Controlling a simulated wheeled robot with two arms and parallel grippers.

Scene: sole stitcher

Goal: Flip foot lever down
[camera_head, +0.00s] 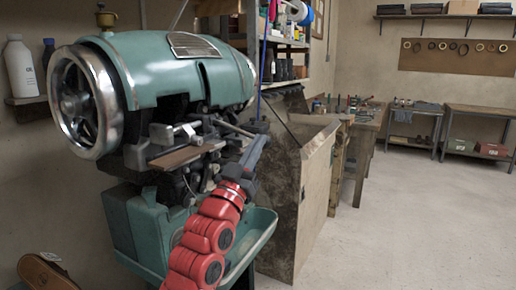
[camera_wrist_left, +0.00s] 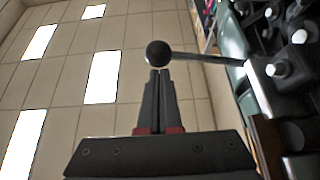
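The green stitching machine (camera_head: 185,75) stands at the left in the head view. A metal lever (camera_head: 232,128) sticks out to the right from its front mechanism, towards my left gripper (camera_head: 262,138). In the left wrist view the lever (camera_wrist_left: 205,59) runs sideways and ends in a dark ball knob (camera_wrist_left: 158,53). My left gripper's fingers (camera_wrist_left: 160,75) are together, with their tips right by the knob. I cannot tell whether they touch it. Nothing shows between the fingers. My right gripper is in neither view.
A chrome handwheel (camera_head: 84,103) is on the machine's left end, and a green tray (camera_head: 255,232) juts out low in front. A brown cabinet (camera_head: 305,200) stands close to the right of my arm. The floor (camera_head: 410,220) further right is clear.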

